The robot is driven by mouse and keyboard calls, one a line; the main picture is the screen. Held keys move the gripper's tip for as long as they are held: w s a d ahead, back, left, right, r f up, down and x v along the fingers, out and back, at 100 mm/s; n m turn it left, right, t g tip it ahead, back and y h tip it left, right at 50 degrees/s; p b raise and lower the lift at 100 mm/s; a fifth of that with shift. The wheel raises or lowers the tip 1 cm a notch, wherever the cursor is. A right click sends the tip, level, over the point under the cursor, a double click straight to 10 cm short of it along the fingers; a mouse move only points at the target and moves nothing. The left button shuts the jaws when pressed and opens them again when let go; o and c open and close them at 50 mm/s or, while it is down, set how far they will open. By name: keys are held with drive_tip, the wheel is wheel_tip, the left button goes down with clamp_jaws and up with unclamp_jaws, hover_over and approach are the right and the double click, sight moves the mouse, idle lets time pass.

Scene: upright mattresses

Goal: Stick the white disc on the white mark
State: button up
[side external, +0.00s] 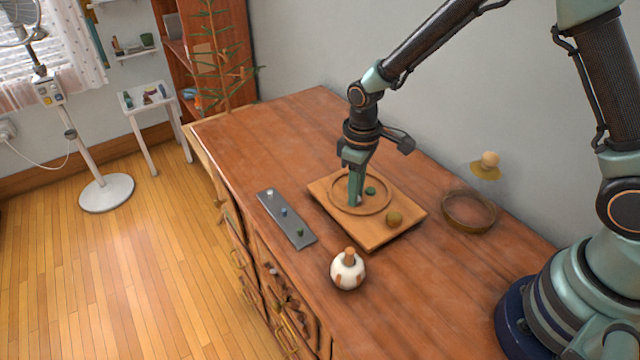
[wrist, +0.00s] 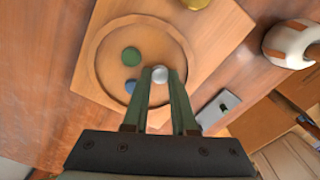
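The white disc (wrist: 159,74) is between the tips of my gripper (wrist: 160,76) in the wrist view, with a finger close on each side. I cannot tell whether the fingers press on it. In the side view my gripper (side external: 356,203) points down into the round recess of the wooden board (side external: 378,240), where the fingers mostly hide the disc. A green disc (wrist: 131,56) and a blue disc (wrist: 129,87) lie in the recess beside the left finger. The white mark (side external: 270,193) is at the far end of the grey strip (side external: 292,221), left of the board.
The strip also bears a blue mark (side external: 284,212) and a green mark (side external: 299,232). The table's left end is clear.

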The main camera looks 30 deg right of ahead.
drive_tip(key=shift+r, duration=0.2)
drive_tip(key=shift+r, duration=1.3)
drive_tip(key=o, duration=0.6)
drive_tip(key=shift+r, duration=2.05)
